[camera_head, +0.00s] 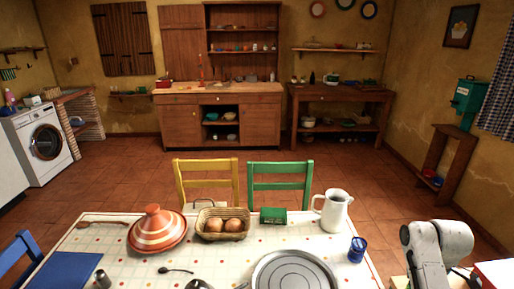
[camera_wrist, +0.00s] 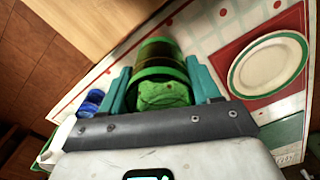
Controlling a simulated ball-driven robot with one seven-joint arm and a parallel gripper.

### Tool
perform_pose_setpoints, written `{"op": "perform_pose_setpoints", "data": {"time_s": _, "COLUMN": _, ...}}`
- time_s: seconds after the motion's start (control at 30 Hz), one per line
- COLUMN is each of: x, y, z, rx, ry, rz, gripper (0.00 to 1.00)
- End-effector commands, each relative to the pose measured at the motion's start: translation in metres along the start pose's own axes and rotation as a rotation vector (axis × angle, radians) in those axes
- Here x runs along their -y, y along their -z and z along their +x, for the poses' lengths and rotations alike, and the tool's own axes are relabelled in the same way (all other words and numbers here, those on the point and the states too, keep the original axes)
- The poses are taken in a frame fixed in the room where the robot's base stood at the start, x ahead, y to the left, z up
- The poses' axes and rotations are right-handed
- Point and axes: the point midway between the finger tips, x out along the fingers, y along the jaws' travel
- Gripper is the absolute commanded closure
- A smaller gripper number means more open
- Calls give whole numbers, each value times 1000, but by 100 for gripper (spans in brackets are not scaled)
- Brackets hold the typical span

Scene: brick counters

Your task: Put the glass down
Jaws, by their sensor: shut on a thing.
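My gripper (camera_wrist: 160,82) is in the wrist view, its two teal fingers on either side of a glass (camera_wrist: 158,52). The glass has green rims and a see-through brownish-green wall. Something bright green and leafy shows at its near end. The gripper is shut on this glass. It appears in front of the patterned tablecloth (camera_wrist: 210,25); I cannot tell how high above it. In the head view my arm is at the lower right, and the gripper and glass are not visible there.
A white plate with a green rim (camera_wrist: 270,65) lies on a red mat, right of the glass. A blue glass (camera_head: 357,250) stands near the table's right edge, also in the wrist view (camera_wrist: 90,102). A white pitcher (camera_head: 335,212), round tray (camera_head: 293,272), bread basket (camera_head: 205,236) and striped tagine (camera_head: 158,232) occupy the table.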

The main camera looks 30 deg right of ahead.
Motion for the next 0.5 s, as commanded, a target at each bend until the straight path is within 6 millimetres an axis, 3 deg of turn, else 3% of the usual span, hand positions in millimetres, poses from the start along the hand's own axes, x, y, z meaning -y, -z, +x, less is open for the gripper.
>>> {"op": "perform_pose_setpoints", "data": {"time_s": 0.17, "x": 5, "y": 38, "z": 9, "rx": 0, "ry": 1, "rz": 29, "gripper": 73}}
{"op": "perform_pose_setpoints", "data": {"time_s": 0.37, "x": 30, "y": 128, "z": 29, "rx": 0, "ry": 2, "rz": 133, "gripper": 73}}
{"op": "perform_pose_setpoints", "data": {"time_s": 0.5, "x": 62, "y": 192, "z": 44, "rx": 1, "ry": 2, "rz": 219, "gripper": 73}}
